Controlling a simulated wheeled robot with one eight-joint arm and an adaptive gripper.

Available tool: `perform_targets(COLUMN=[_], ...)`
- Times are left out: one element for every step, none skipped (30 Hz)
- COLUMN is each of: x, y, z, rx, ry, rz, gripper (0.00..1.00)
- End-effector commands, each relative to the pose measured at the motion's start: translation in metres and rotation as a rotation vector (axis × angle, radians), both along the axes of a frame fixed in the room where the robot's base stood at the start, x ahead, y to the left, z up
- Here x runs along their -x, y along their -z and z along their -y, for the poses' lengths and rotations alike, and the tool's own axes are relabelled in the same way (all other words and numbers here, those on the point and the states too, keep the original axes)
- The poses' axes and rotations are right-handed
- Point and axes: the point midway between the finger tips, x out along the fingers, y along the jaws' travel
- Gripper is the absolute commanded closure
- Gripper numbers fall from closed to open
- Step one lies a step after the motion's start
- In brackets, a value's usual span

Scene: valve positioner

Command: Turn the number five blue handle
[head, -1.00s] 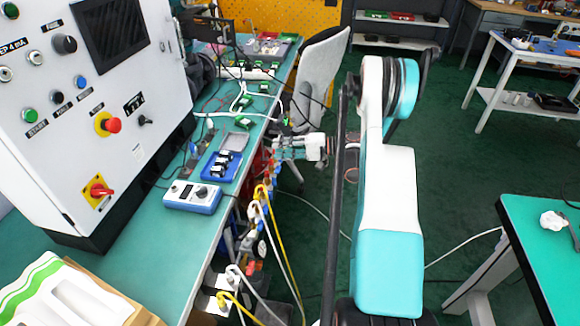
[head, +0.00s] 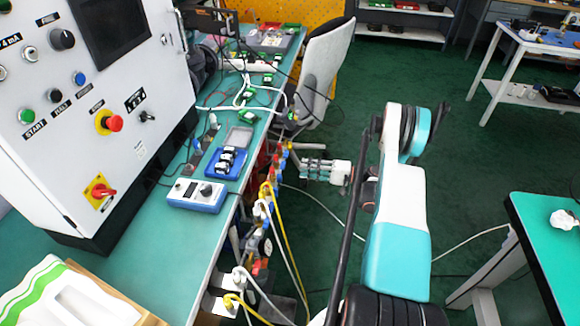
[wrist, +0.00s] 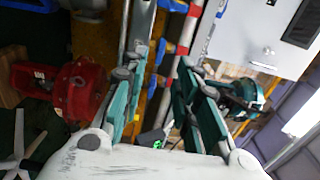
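Several small blue handles sit on the pipework along the bench's front side. In the head view one blue handle (head: 268,246) shows low on the row, and others are near my gripper. In the wrist view one blue handle (wrist: 160,52) appears between my fingertips, with another blue handle (wrist: 152,86) below it. No numbers are readable, so I cannot tell which is number five. My gripper (head: 303,168) points left toward the pipes, low beside the bench. Its fingers (wrist: 164,56) are spread apart with nothing clearly held. Contact with a handle cannot be told.
A red pump-like body (wrist: 78,92) is left of my fingers in the wrist view. Yellow and white hoses (head: 278,225) hang along the bench front (head: 216,235). A grey chair (head: 322,65) stands behind my gripper.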

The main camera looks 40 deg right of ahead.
Motion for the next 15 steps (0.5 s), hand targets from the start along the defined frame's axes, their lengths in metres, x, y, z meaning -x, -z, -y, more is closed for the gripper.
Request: perform_targets(x=[-0.008,-0.012,-0.018,-0.022,-0.026,-0.031,-0.034,-0.037,-0.041,-0.043,-0.045,-0.048,-0.049,-0.05,-0.051], y=[0.0,0.0,0.001,0.001,0.002,0.002,0.002,0.002,0.002,0.002,0.001,0.001,0.001,0.001,0.001], z=[-0.008,-0.012,-0.017,-0.021,-0.024,-0.028,-0.031,-0.034,-0.037,-0.039,-0.041,-0.043,-0.044,-0.045,-0.046], rx=[0.0,0.0,0.0,0.0,0.0,0.0,0.0,0.0,0.0,0.0,0.0,0.0,0.0,0.0,0.0], ry=[-0.004,-0.004,-0.003,-0.003,-0.003,-0.003,-0.003,-0.003,-0.002,-0.002,-0.002,-0.001,-0.001,-0.001,-0.001], rz=[0.0,0.0,0.0,0.0,0.0,0.0,0.0,0.0,0.0,0.0,0.0,0.0,0.0,0.0,0.0], gripper=[0.72,0.72,0.72,0.72,0.72,0.72,0.72,0.72,0.72,0.72,0.72,0.72,0.72,0.72,0.72])
